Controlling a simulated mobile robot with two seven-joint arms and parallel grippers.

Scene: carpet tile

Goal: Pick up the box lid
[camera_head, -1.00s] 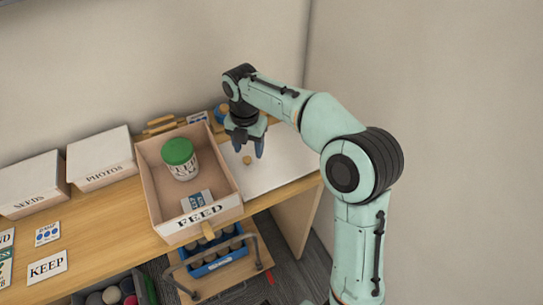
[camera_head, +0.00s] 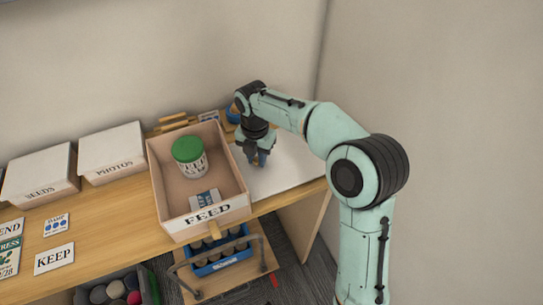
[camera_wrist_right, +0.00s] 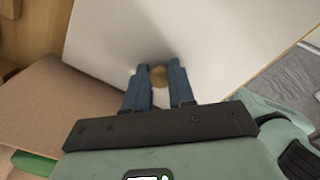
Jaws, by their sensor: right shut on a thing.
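The box lid (camera_head: 292,170) is a flat white panel lying on the desk to the right of the open FEED box. It has a small round wooden knob. My right gripper (camera_head: 259,160) points down over the lid, with its blue fingers around the knob. In the right wrist view the lid (camera_wrist_right: 225,45) fills the upper middle, and the knob (camera_wrist_right: 158,75) sits between the fingertips, shut on it. The lid looks flat on the desk. In the head view the fingers hide the knob. My left gripper is not in view.
The open FEED box (camera_head: 164,196) stands just left of the lid, holding a green-topped jar (camera_head: 189,157) and a small packet. Closed boxes marked PHOTOS (camera_head: 112,152) and SEEDS (camera_head: 40,176) stand further left. A wall is close behind and to the right.

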